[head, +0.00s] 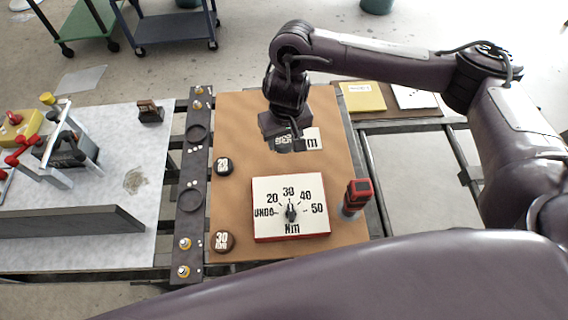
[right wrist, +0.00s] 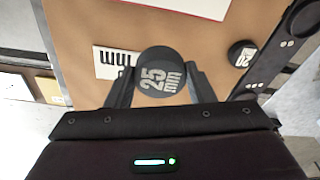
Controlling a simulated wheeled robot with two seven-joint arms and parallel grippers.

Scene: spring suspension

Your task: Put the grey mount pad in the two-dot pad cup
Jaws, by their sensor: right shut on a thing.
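My right gripper (head: 297,145) is shut on a round dark grey pad marked 25 mm (right wrist: 160,75), held between its two fingers. In the head view the pad (head: 283,143) is partly hidden by the gripper, over the upper part of the brown board. A dark rail (head: 186,225) stands left of the board. It has an upper ring-shaped cup (head: 196,134) and a lower one (head: 189,200), both looking empty, with small white dots near them. The dots are too small to match surely to each cup. My left gripper is not in view.
A black 20 pad (head: 223,166) and a brown 30 pad (head: 223,241) lie beside the rail. A white dial box (head: 291,208) and a red-topped tool (head: 356,197) are on the board. A white card (right wrist: 115,60) lies near the held pad. Brass studs (head: 185,243) rise from the rail.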

